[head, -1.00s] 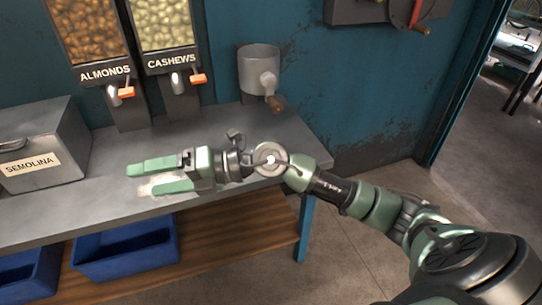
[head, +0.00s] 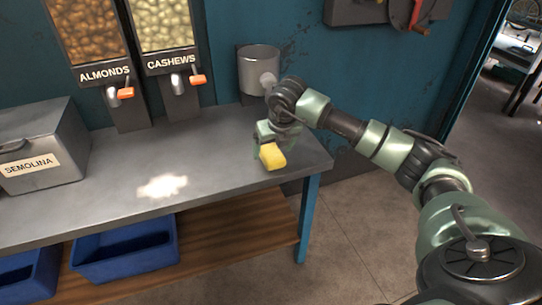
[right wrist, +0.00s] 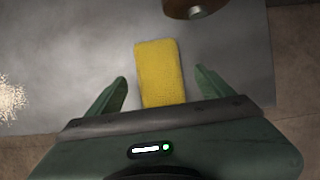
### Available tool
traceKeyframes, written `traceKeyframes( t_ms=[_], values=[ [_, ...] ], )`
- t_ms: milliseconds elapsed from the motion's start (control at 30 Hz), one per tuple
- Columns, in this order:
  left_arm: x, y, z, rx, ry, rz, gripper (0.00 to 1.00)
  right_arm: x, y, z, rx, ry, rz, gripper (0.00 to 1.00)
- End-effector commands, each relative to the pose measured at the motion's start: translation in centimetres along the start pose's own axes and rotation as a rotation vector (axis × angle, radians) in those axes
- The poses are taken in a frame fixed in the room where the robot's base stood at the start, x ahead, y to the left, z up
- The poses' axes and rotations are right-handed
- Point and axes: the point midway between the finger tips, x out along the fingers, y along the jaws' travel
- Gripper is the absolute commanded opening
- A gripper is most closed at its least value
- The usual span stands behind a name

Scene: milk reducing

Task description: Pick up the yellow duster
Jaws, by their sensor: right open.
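The yellow duster (head: 272,157) is a small block on the right part of the grey table, in the head view. In the right wrist view the duster (right wrist: 160,72) lies between and beyond the fingertips of my right gripper (right wrist: 161,84). My right gripper (head: 264,143) is over the table and points down at the duster. Its fingers are open, one on each side of the duster's near end, with gaps. The left gripper is not in view.
A pale spill of powder (head: 162,186) lies on the table (head: 95,210). A semolina box (head: 40,145) stands at left, and almond and cashew dispensers at the back. A metal cup-shaped device (head: 258,70) is on the wall behind my gripper. Blue bins (head: 125,250) are below.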

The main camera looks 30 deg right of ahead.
Motion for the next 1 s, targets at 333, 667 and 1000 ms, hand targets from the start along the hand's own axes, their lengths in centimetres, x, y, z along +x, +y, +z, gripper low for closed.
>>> traceKeyframes(
  t_ms=[333, 667, 1000],
  values=[
    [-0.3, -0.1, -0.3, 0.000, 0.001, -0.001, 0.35, 1.9, 0.0, 0.0, -0.001, -0.001, 0.001, 0.82],
    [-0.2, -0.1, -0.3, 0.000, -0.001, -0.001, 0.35, 1.9, 0.1, -0.1, -0.001, -0.001, 0.001, 0.82],
    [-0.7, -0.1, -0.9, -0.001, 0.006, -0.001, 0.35, 2.1, 0.1, -0.1, -0.001, -0.001, 0.001, 0.82]
  ],
)
